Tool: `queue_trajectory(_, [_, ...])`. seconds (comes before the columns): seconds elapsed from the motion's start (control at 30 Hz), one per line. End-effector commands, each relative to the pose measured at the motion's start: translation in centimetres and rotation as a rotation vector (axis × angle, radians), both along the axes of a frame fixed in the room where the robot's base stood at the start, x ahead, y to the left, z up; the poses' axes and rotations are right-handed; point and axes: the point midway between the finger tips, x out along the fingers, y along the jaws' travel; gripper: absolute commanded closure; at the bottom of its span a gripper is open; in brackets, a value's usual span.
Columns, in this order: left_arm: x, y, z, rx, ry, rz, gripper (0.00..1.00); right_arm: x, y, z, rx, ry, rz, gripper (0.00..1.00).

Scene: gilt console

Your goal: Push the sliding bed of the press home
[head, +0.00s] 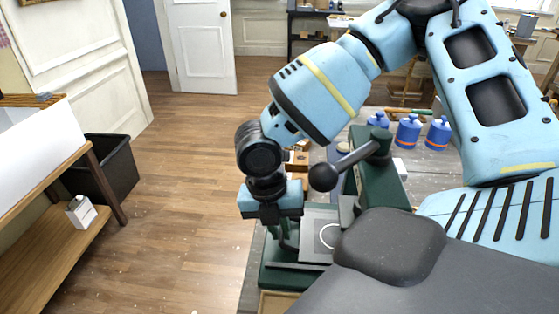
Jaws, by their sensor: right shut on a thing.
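The dark green press (377,185) stands on the workbench, with a lever ending in a black ball knob (322,177). Its sliding bed (315,222) shows on the near left side, carrying a grey plate with a pale ring, partly hidden by my dark body part in front. My right gripper (286,238) points down at the left edge of the bed. It is shut on a part of the sliding bed there; the fingertips are small and the exact grip is hard to make out. My left gripper is not in view.
Several blue bottles (408,131) stand on the workbench (420,172) behind the press. Small wooden blocks (298,160) lie beyond my right gripper. A wooden shelf unit (50,235) and a black bin (112,168) stand at left. The wooden floor between is clear.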

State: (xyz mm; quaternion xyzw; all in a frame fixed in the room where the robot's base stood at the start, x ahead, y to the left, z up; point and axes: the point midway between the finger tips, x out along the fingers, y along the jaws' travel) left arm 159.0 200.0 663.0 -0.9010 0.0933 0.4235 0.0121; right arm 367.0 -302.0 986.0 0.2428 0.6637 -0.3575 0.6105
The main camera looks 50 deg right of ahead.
Motion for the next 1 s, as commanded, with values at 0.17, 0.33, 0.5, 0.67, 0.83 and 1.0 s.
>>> queue_trajectory(0.17, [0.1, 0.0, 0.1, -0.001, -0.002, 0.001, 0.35, 0.0, 0.0, 0.0, 0.001, -0.001, 0.000, 1.00])
queue_trajectory(0.33, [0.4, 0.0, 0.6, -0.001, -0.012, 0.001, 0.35, -1.0, -0.9, 0.2, 0.000, -0.001, -0.004, 1.00])
queue_trajectory(0.5, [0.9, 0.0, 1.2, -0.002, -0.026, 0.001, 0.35, -2.7, -2.3, 0.2, 0.002, -0.003, -0.003, 1.00])
queue_trajectory(0.67, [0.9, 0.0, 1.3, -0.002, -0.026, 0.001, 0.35, -3.3, -2.7, 0.1, -0.001, 0.001, -0.001, 1.00])
queue_trajectory(0.83, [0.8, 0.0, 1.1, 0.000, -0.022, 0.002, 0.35, -3.4, -2.7, 0.0, -0.004, 0.005, -0.001, 1.00])
queue_trajectory(1.0, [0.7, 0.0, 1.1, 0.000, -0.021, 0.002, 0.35, -3.4, -2.7, 0.0, -0.004, 0.005, 0.000, 0.74])
